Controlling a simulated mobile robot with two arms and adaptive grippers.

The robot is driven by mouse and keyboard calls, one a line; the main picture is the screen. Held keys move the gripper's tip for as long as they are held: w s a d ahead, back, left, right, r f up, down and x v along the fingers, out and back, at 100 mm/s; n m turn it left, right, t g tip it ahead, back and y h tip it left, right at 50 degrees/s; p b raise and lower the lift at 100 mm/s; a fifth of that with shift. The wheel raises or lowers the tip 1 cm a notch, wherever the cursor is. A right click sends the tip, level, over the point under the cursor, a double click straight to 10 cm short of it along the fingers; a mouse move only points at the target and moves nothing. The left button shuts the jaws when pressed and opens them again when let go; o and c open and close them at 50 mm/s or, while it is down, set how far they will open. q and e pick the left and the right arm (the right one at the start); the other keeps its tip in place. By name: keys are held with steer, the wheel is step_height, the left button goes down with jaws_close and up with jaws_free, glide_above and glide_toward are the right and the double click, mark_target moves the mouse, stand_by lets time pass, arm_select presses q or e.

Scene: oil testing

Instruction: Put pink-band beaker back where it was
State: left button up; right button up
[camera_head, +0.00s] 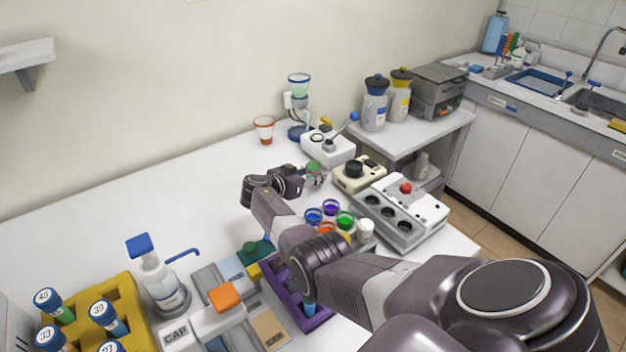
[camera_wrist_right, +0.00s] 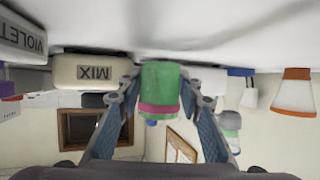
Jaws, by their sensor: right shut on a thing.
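The pink-band beaker (camera_wrist_right: 160,88) holds green contents and sits between the two fingers of my right gripper (camera_wrist_right: 160,100), which is shut on it. The wrist picture is upside down, with the white table at the top. In the head view the beaker (camera_head: 313,167) shows at the far end of my right gripper (camera_head: 303,180), left of the cream mixer (camera_head: 358,173). The gripper partly covers it. I cannot tell whether its base touches the table. My left gripper is not in view.
An orange-band beaker (camera_head: 264,129) stands near the wall. A stand with a blue-rimmed cup (camera_head: 299,84) and a white device with a blue-knobbed lever (camera_head: 328,146) are behind my gripper. A purple tray (camera_head: 315,318) lies nearer. The table's left middle is clear.

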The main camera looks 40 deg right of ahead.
steer(key=shift+f, duration=0.85)
steer(key=o, duration=1.2)
steer(key=shift+a+r, duration=0.1)
steer(key=v, duration=1.2)
